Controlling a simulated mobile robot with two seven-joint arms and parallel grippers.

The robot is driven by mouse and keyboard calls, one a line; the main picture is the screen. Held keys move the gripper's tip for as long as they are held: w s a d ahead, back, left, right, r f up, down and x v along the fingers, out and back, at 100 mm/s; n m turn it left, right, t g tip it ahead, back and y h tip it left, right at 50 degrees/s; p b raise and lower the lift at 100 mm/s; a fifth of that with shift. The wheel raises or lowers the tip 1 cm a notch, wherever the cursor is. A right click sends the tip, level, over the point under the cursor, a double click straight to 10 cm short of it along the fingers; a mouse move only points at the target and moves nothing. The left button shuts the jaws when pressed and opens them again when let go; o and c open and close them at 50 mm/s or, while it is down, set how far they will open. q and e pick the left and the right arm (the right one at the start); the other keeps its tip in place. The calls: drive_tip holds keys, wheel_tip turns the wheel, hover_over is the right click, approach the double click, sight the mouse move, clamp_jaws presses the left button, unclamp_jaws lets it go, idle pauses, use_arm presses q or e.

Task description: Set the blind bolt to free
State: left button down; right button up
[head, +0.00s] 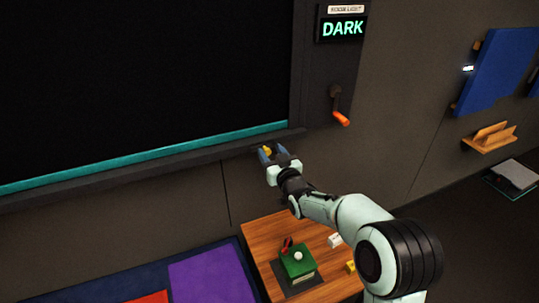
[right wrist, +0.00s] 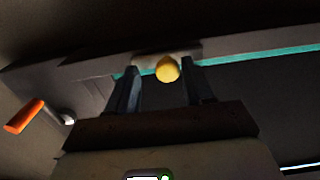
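The blind bolt shows as a small yellow knob (head: 267,149) at the lower right of the large dark window, below its frame. In the right wrist view the yellow knob (right wrist: 167,69) sits in front of a pale mount under the teal-edged sill. My right gripper (head: 270,155) is at the knob, with its fingers (right wrist: 165,85) apart on either side of it in that view. A gap shows beside the knob, so the gripper is open; whether the knob lies fully between the fingertips is unclear. My left gripper is not in view.
The dark blind (head: 140,80) has a teal bottom edge (head: 150,157). A crank with an orange handle (head: 340,118) hangs right of the frame, below a lit sign (head: 343,28) reading DARK. A wooden table (head: 262,240) holding a green box (head: 297,263) stands below my right arm.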

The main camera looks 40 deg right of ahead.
drive_tip(key=shift+a, duration=0.25)
drive_tip(key=v, duration=1.3)
drive_tip(key=shift+s, duration=0.15)
drive_tip(key=shift+d, duration=0.1)
